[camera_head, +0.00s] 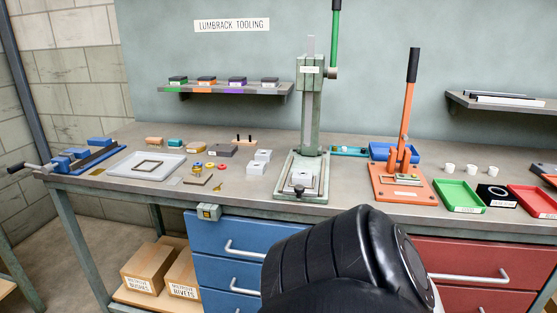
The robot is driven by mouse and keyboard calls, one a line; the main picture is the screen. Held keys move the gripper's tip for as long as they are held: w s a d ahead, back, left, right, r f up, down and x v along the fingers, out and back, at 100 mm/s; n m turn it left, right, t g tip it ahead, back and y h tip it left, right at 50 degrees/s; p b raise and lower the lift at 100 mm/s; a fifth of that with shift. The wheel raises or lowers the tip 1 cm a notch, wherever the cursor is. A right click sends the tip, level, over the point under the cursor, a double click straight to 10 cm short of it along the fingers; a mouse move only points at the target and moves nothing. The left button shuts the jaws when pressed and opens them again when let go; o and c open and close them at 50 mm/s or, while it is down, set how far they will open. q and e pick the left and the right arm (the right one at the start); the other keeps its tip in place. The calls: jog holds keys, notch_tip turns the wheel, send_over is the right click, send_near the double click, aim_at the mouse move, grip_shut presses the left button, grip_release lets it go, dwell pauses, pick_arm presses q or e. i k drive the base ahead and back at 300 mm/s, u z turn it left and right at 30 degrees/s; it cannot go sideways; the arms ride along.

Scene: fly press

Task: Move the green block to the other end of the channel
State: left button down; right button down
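A narrow blue strip with raised edges (350,152), which looks like a channel, lies at the back of the bench, just right of the green press column. Small pieces sit in it, too small to tell their colours surely, so I cannot tell which is the green block. A separate teal block (175,143) lies on the bench at the left back, among other small blocks. Neither gripper shows. A thick black link of one of my arms fills the lower middle and hides part of the bench front and drawers.
A green fly press (312,130) stands mid-bench. An orange lever press (400,180) stands right of it, with a blue bin (392,152) behind. Green (459,194) and red trays lie at the right. A blue vise-like fixture (80,155) is at the left. Shelves hang on the wall.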

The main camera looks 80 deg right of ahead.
aim_at(402, 179)
jog(key=u, duration=0.6)
jog(key=k, duration=1.4)
jog(key=z, duration=1.25)
